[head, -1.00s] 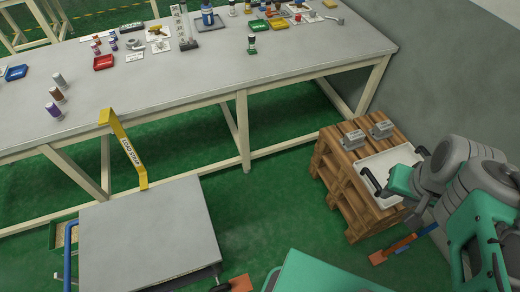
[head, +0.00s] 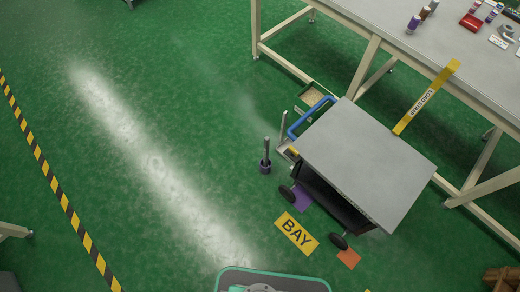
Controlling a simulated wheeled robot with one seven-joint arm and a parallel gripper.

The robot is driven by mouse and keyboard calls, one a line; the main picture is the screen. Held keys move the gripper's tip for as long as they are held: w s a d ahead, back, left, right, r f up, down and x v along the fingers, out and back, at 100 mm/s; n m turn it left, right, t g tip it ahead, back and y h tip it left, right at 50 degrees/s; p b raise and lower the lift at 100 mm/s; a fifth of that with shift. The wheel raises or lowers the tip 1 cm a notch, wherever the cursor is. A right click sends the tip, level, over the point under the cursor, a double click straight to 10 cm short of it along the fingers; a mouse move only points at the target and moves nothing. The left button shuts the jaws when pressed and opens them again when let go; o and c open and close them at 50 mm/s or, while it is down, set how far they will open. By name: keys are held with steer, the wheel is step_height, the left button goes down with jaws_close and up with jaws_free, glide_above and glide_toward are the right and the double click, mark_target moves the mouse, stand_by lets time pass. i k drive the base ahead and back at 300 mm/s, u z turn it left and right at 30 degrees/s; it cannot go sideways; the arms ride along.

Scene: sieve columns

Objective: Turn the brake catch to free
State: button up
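A cart with a flat grey top (head: 365,160) and a blue push handle (head: 308,117) stands right of the picture's middle, turned at an angle. Dark caster wheels (head: 287,193) show under its near left side, one of them further down (head: 338,241). A purple patch (head: 303,198) and an orange patch (head: 348,258) lie by these wheels. I cannot make out the brake catch or its setting at this size. My gripper is not in view.
A yellow BAY sign (head: 297,233) lies on the floor. A long workbench (head: 425,42) with a yellow LOAD STRAP (head: 426,97) is at upper right. The green floor at left is open up to the striped line (head: 62,195).

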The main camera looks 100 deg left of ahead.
mark_target(294, 152)
steer(key=k, duration=0.3)
steer(key=u, duration=2.75)
steer(key=i, duration=0.7)
steer(key=u, duration=0.3)
steer(key=k, duration=0.4)
steer(key=u, duration=1.45)
steer(key=i, duration=1.1)
steer(key=z, duration=0.65)
